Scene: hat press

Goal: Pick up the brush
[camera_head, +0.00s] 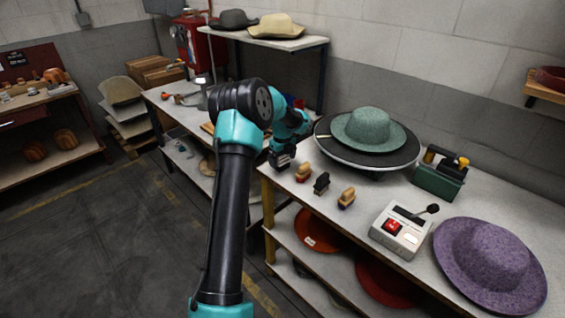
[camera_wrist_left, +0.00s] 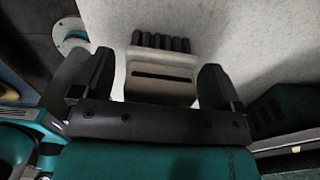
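Three small brush-like pieces stand in a row on the white table: a tan one (camera_head: 303,172), a dark one (camera_head: 321,183) and another tan one (camera_head: 346,197). My left gripper (camera_head: 282,158) is low at the table's left end, just left of the row. In the left wrist view its two dark fingers (camera_wrist_left: 157,82) are apart, with a pale block (camera_wrist_left: 160,75) showing between and beyond them. The block has a dark slot and several dark upright pieces along its far side. Contact with the fingers is not visible. My right gripper is not in view.
A green felt hat (camera_head: 372,128) rests on a round black plate (camera_head: 345,151) behind the row. A control box with a red button (camera_head: 393,226), a green box (camera_head: 438,180) and a purple hat (camera_head: 490,262) stand to the right. Lower shelves hold more hats.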

